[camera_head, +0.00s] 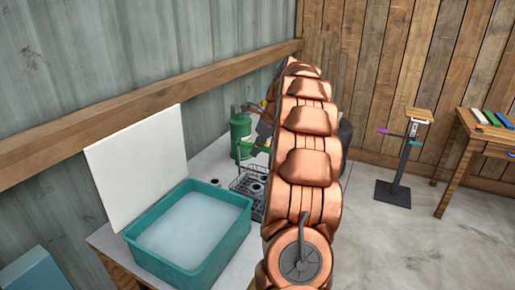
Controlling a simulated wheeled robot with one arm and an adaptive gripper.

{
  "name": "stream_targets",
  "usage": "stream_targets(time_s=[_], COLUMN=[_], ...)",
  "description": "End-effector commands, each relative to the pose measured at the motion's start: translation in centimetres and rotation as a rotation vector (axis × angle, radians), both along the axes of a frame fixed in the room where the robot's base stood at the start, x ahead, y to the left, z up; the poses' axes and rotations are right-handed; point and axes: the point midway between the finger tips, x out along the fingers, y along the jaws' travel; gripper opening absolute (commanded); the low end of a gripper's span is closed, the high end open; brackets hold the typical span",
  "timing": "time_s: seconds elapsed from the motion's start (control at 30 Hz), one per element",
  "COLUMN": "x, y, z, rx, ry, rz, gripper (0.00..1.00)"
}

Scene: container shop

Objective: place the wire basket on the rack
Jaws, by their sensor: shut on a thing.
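The wire basket (238,184) is a small grey wire frame with dark round items in it, just behind the teal tub and left of my arm. Its right part is hidden behind my copper-coloured arm. My gripper (262,140) shows only in part at the arm's left edge, above the basket. It is shut on the basket, though the grip itself is too small and covered to see. I cannot tell whether the basket touches the table. I cannot make out the rack for certain.
A teal tub (240,222) of pale liquid stands at the table's near end, a white board (140,160) behind it. A green bottle (240,135) stands close to my gripper. A stand (393,192) and wooden table (462,140) are at right, with open floor before them.

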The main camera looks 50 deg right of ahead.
Motion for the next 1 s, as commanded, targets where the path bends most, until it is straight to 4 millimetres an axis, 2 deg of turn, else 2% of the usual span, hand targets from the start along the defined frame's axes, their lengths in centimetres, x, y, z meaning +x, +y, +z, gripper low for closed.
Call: stream_targets(time_s=[0.23,0.27,0.5,0.83,1.0], x=[0.0,0.0,0.0,0.0,-0.4], y=[0.0,0.0,0.0,0.0,-0.2], z=[-0.1,-0.2,-0.2,-0.1,1.1], rx=[0.0,0.0,0.0,0.0,-0.001], ry=[-0.001,-0.001,0.0,0.0,-0.002], rz=[0.0,0.0,0.0,0.0,0.001], gripper=[0.0,0.21,0.44,0.44,0.44])
